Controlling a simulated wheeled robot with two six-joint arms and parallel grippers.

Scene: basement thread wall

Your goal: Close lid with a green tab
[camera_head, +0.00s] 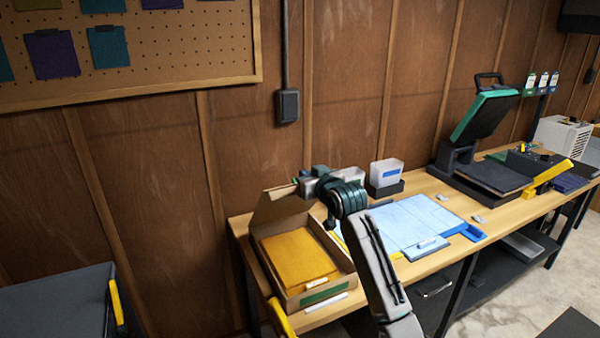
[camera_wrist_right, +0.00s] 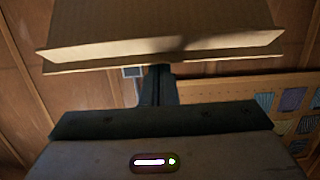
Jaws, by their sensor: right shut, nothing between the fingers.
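An open cardboard box (camera_head: 343,284) sits at the left end of the wooden workbench, with a yellow folded item (camera_head: 298,257) inside. A green tab (camera_head: 328,291) shows on its front wall. The lid (camera_head: 280,206) stands raised at the back of the box. A broad cardboard flap, apparently the lid (camera_wrist_right: 160,25), fills the top of the right wrist view. My right gripper (camera_head: 301,181) is shut and empty beside the lid's upper right edge. Its dark fingers (camera_wrist_right: 158,84) reach up to the flap's edge; I cannot tell whether they touch. My left gripper is not in view.
Right of the box lie a pale blue board (camera_head: 405,222) and a clear bin (camera_head: 387,173) in a dark holder. A heat press (camera_head: 482,120) stands open farther right. The wooden wall is close behind the bench. A pegboard (camera_head: 190,45) hangs at upper left.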

